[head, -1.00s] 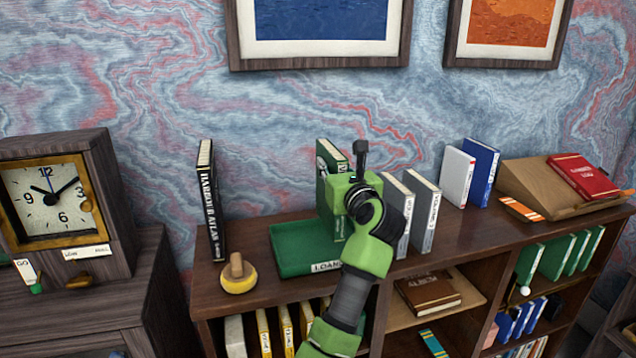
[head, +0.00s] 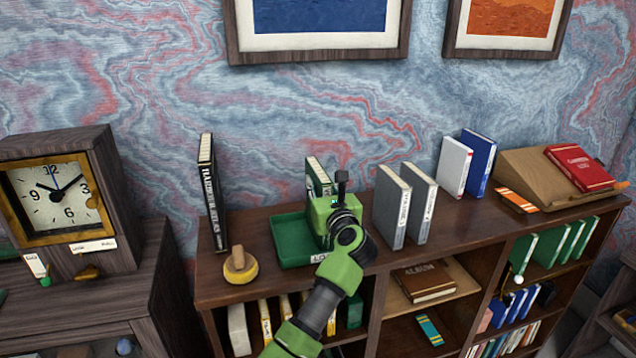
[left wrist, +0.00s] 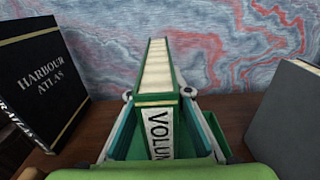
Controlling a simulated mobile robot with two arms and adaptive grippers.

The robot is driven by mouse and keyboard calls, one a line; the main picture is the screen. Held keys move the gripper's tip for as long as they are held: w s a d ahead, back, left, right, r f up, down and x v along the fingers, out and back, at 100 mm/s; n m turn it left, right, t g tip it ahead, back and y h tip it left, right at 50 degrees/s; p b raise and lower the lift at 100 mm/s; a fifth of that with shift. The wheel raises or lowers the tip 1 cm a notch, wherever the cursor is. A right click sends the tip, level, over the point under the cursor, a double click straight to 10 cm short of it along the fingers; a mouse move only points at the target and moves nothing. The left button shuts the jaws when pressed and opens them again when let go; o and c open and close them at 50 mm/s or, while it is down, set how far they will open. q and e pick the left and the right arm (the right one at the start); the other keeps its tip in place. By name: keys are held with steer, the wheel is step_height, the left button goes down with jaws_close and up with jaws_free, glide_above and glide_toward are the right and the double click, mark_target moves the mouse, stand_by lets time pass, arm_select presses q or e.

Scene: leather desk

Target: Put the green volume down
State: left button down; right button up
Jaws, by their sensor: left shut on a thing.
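The green volume (head: 318,172) is upright in my left gripper (head: 328,212), at the right part of the green tray (head: 292,258) with a loans label. In the left wrist view the volume (left wrist: 158,100) stands with its white-labelled spine facing me, between the two fingers of my gripper (left wrist: 160,118), which are shut on it. My gripper and arm hide the volume's lower part in the head view. I cannot tell whether its bottom touches the tray. My right gripper is not in view.
The black Harbour Atlas (head: 211,192) stands left of the tray, a yellow wooden-handled stamp (head: 240,268) in front. Grey books (head: 391,205) stand close on the right. White and blue books (head: 455,166) and a sloped stand (head: 525,180) with a red book are further right.

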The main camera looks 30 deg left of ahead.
arm_select(q)
steer(key=c, duration=2.3)
jaws_free()
steer(key=shift+f, duration=0.15)
steer(key=o, duration=0.5)
steer(key=shift+c, duration=0.2)
steer(key=shift+r, duration=0.2)
steer(key=b+v, duration=0.4)
steer(key=v, duration=0.8)
steer(key=shift+s, duration=0.1)
